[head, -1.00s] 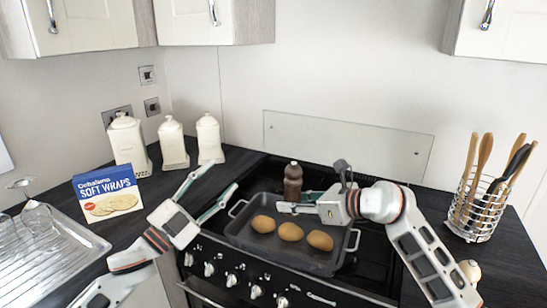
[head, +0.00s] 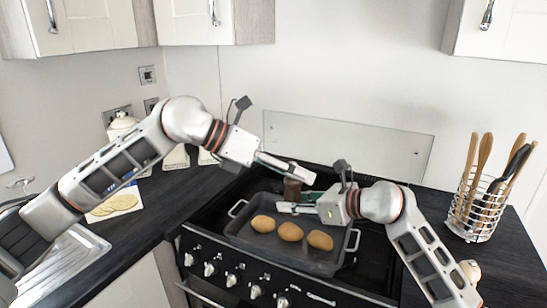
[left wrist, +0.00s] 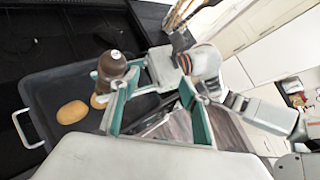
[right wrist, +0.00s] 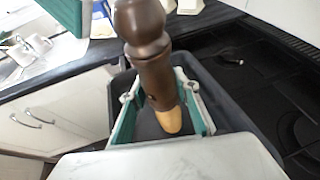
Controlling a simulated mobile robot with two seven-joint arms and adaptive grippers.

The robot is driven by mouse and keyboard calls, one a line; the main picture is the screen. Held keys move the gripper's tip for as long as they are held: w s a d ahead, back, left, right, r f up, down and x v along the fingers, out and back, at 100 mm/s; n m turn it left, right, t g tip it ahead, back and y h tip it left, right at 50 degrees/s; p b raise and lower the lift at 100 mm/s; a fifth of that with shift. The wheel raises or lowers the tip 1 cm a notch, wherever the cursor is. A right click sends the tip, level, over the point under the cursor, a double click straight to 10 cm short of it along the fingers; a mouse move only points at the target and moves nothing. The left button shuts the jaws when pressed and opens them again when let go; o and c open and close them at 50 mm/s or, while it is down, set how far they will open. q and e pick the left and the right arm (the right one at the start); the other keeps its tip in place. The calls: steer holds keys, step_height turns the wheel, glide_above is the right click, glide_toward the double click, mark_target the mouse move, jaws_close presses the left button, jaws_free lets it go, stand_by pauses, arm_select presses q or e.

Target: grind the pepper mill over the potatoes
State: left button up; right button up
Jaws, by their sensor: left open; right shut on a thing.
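The dark brown pepper mill (head: 292,190) stands roughly upright above the roasting tray (head: 240,238), with its knobbed top free. My right gripper (head: 292,207) is shut on the mill's lower body; the mill fills much of the right wrist view (right wrist: 150,60). My left gripper (head: 294,172) is open beside the mill's top, and its fingers show apart and empty in the left wrist view (left wrist: 160,95). Three potatoes (head: 291,232) lie in the tray below; one shows under the mill in the right wrist view (right wrist: 168,120).
The tray sits on the black hob (head: 205,222). A utensil rack (head: 475,205) stands at the right. White canisters (head: 176,158) and a wraps box (head: 115,206) stand at the left, partly behind my left arm. A splashback (head: 340,140) rises behind the hob.

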arm_select(q)
steer(key=w+a+r+t+y, duration=0.1)
steer(key=w+a+t+y, duration=0.1)
steer(key=w+a+y, duration=0.25)
steer(key=shift+h, duration=0.35)
steer(key=shift+x, duration=3.9)
steer(key=shift+w, duration=0.1)
steer(key=c, duration=0.9)
steer(key=shift+t, duration=0.3)
